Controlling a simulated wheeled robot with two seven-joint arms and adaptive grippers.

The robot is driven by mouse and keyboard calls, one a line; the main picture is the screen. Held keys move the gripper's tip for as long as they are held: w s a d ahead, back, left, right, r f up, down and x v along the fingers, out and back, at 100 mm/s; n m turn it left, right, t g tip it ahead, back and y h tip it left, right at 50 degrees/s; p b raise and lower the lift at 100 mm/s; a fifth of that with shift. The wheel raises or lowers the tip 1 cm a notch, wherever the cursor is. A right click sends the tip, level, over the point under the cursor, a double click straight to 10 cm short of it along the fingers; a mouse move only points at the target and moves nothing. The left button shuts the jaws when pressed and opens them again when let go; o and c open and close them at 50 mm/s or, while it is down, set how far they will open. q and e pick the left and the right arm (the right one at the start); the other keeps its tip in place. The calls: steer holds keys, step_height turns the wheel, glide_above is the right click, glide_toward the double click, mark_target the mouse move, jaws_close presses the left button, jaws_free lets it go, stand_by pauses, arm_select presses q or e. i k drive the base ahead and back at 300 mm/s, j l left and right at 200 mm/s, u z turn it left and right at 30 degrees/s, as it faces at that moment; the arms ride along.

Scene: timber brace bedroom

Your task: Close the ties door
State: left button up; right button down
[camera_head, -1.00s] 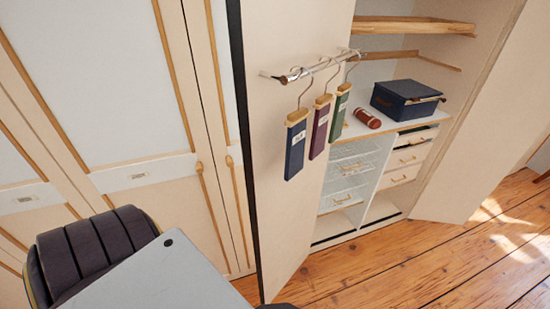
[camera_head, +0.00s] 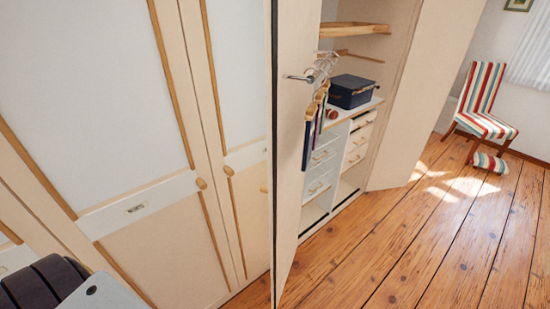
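The ties door (camera_head: 289,130) stands open and is seen nearly edge-on in the middle of the head view. A metal rail on its inner face carries several hangers (camera_head: 323,66) with ties or tie cards (camera_head: 309,135) hanging down. Behind it the wardrobe interior (camera_head: 345,125) is open. Part of my own body shows at the bottom left, apart from the door in the picture. Neither gripper shows.
A second open door (camera_head: 422,90) stands to the right of the opening. A dark blue box (camera_head: 352,91) sits on a shelf above small drawers (camera_head: 357,145). Closed wardrobe panels (camera_head: 135,209) fill the left. A striped chair (camera_head: 485,105) stands far right; the wooden floor (camera_head: 425,240) between is mostly clear.

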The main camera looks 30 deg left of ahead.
mark_target(291, 26)
steer(key=k+j+z, duration=0.1)
steer(key=j, duration=0.25)
steer(key=k+j, duration=0.3)
steer(key=k+j+z, duration=0.15)
steer(key=j, duration=0.25)
steer(key=k+j, duration=0.15)
steer(key=j, duration=0.15)
steer(key=k+j, duration=0.2)
steer(key=j, duration=0.15)
steer(key=k+j, duration=0.15)
steer(key=j, duration=0.15)
steer(key=j+z, duration=0.05)
